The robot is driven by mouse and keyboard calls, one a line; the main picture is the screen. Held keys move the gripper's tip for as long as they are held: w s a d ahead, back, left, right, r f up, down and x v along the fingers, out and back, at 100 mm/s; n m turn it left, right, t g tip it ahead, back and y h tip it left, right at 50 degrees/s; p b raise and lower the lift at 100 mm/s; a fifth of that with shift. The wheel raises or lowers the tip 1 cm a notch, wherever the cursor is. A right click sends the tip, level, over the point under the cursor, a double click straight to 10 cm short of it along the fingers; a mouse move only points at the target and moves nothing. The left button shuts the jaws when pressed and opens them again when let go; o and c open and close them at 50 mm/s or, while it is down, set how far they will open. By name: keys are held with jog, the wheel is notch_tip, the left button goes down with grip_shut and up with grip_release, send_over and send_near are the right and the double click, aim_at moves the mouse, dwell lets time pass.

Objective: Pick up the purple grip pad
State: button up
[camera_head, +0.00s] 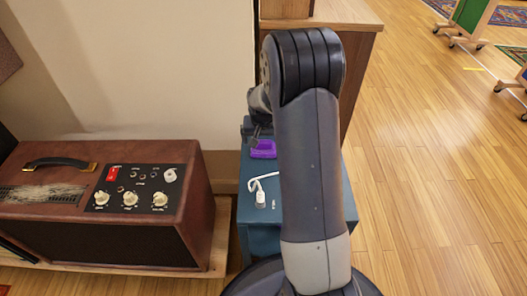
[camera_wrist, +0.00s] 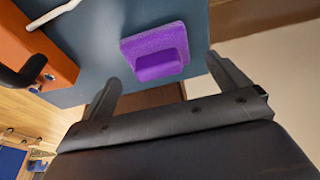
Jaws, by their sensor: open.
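The purple grip pad (camera_head: 263,149) lies on the blue-grey top of a narrow cabinet (camera_head: 258,222), partly hidden behind my arm in the head view. In the wrist view the pad (camera_wrist: 155,52) is a flat purple square with a raised block on it, lying flat on the blue-grey surface (camera_wrist: 100,42). My gripper (camera_wrist: 163,72) is open, with its two fingers apart and the pad showing between and beyond their tips. Nothing is held. In the head view the gripper's end is mostly hidden behind my arm, close to the pad's far side.
A white cable with a plug (camera_head: 260,198) lies nearer on the same top. A brown amplifier (camera_head: 105,205) with knobs and a black handle stands to the left. A wooden cabinet (camera_head: 362,60) and a pale wall (camera_head: 150,70) are behind.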

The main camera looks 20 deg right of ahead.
aim_at(263, 142)
jog(key=shift+o, duration=0.3)
jog(key=b+x, duration=0.1)
jog(key=x, duration=0.1)
jog(key=b+x, duration=0.1)
jog(key=x, duration=0.2)
jog(key=shift+w+d+b, duration=0.15)
jog(key=shift+d+b, duration=0.1)
jog(key=shift+b, duration=0.15)
jog(key=shift+c, duration=0.2)
jog(key=c, duration=0.9)
notch_tip(263, 142, up, 10)
jog(key=p, duration=0.4)
jog(key=shift+p, duration=0.3)
